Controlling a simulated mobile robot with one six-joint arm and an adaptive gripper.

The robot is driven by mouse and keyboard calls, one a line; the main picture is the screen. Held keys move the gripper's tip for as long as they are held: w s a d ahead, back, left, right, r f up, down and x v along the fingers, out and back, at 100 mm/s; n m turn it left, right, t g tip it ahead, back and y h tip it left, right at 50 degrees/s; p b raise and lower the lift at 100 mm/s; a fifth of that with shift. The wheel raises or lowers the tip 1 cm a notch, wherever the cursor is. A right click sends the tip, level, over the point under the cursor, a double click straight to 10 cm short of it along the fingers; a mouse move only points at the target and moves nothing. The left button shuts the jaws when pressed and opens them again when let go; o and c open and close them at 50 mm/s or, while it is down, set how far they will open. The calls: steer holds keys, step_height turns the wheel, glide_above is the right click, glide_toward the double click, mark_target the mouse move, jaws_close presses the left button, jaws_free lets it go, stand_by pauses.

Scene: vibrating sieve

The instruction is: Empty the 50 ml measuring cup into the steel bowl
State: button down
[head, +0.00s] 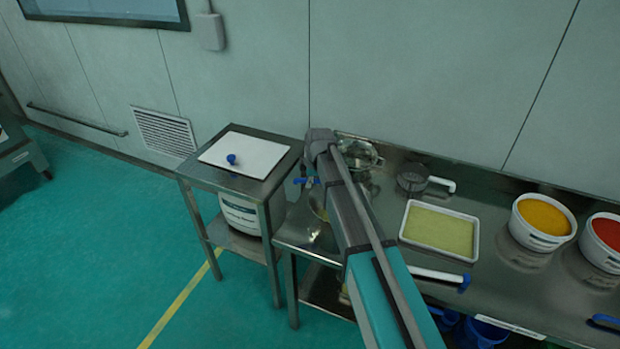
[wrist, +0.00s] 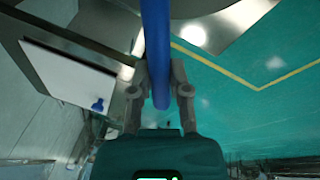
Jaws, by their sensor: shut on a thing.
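My gripper (wrist: 160,82) is shut on a blue handle (wrist: 156,40), which runs up out of the top of the wrist view. I take it for the measuring cup's handle; the cup's body and any contents cannot be made out. A short blue piece (head: 303,181) shows beside my arm's far end in the head view. A rounded metal vessel (head: 318,206), likely the steel bowl, stands at the left end of the steel bench, mostly hidden behind my arm. I cannot tell whether the cup is over it or tilted.
The steel bench holds a tray of pale green grains (head: 440,230), a yellow-filled tub (head: 543,221), a red-filled tub (head: 606,242), a dark mesh cup (head: 411,178) and a clear-looking vessel (head: 359,154). A side table carries a white board (head: 243,153) with a blue knob.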

steer(key=shift+a+f+h+b, duration=0.25)
steer(key=shift+f+h, duration=0.25)
steer(key=shift+h, duration=0.3)
